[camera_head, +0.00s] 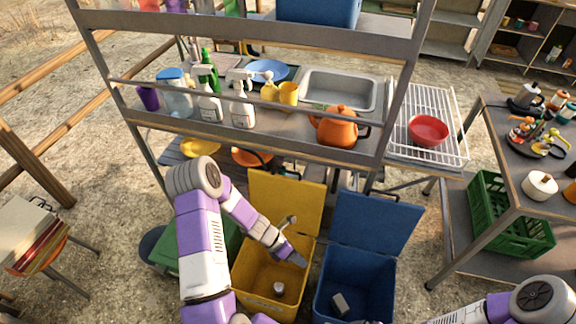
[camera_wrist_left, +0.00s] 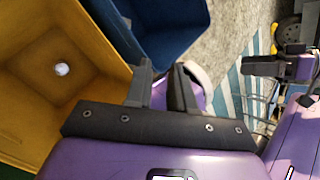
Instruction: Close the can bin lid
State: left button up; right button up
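The yellow bin (camera_head: 243,282) stands with its yellow lid (camera_head: 287,203) swung up and back, open. A small pale can-like item lies on its floor; the bin also fills the left of the left wrist view (camera_wrist_left: 25,60). The blue bin (camera_head: 385,290) beside it has its lid (camera_head: 372,222) open too, with a small grey item inside. My left gripper (camera_head: 297,259) is over the yellow bin's right side, near the blue bin, apart from both lids. Its fingers (camera_wrist_left: 162,88) look close together and hold nothing. My right gripper (camera_wrist_left: 265,66) shows only partly in the left wrist view.
A metal rack (camera_head: 250,45) with bottles, a sink (camera_head: 340,90) and an orange kettle (camera_head: 338,126) stands behind the bins. A table with a green crate (camera_head: 510,220) is at right. A stool with books (camera_head: 35,235) is at left. Bare ground lies between.

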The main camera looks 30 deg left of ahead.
pick_arm(q)
jog(key=w+a+r+n+t+h+p, duration=0.1)
jog(key=w+a+r+n+t+p, duration=0.1)
jog(key=w+a+r+n+t, duration=0.5)
jog(key=n+t+y+p, duration=0.2)
jog(key=n+t, duration=0.2)
jog(key=n, duration=0.9)
send_near(289, 172)
jog(key=w+f, duration=0.1)
jog(key=w, duration=0.1)
jog(key=shift+h, duration=0.4)
jog(key=b+x, duration=0.1)
jog(key=x, duration=0.2)
jog(key=b+x, duration=0.1)
jog(key=x, duration=0.3)
jog(key=shift+s+d, duration=0.15)
jog(key=shift+d, duration=0.15)
pick_arm(e)
notch_tip(289, 172, up, 3)
jog(key=shift+f, duration=0.1)
pick_arm(q)
grip_shut()
